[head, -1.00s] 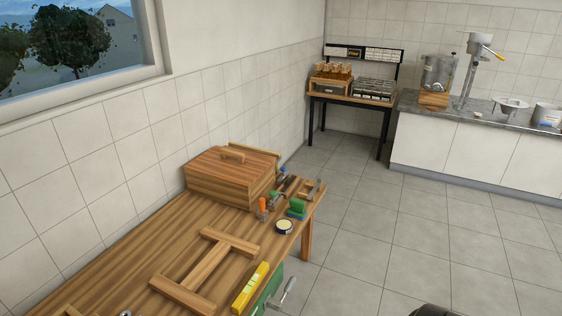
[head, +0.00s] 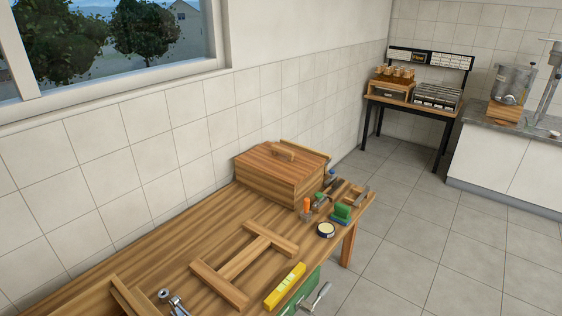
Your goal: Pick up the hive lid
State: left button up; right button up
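The hive lid (head: 278,161) is a flat wooden board with a small wooden handle bar (head: 283,151) on top. It lies on a wooden hive box (head: 290,193) at the far end of the workbench, close to the tiled wall. Neither of my grippers shows in the head view.
On the wooden workbench (head: 150,255) are an H-shaped wooden frame (head: 243,262), a yellow level (head: 285,286), a round tin (head: 326,230), a green block (head: 342,212) and several small tools. A metal tool (head: 172,302) lies at the near edge. Tiled floor (head: 400,250) is open to the right.

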aim_at(290, 167)
jog(key=i+l+z, duration=0.65)
jog(key=i+z, duration=0.25)
jog(key=i, duration=0.2)
jog(key=i+z, duration=0.4)
jog(key=i, duration=0.2)
jog(key=i+z, duration=0.25)
jog(key=i, duration=1.45)
jog(key=i+u, duration=0.3)
jog(key=i, duration=0.25)
jog(key=i+u, duration=0.35)
jog(key=i, duration=0.2)
jog(key=i+l+u, duration=0.3)
jog(key=i, duration=0.25)
jog(key=i+j+u, duration=0.15)
jog(key=u, duration=0.25)
jog(key=i+u, duration=0.65)
jog(key=u, duration=0.15)
jog(key=i+l+u, duration=0.1)
jog(key=i+u, duration=0.3)
jog(key=i+l+u, duration=0.15)
jog(key=u, duration=0.3)
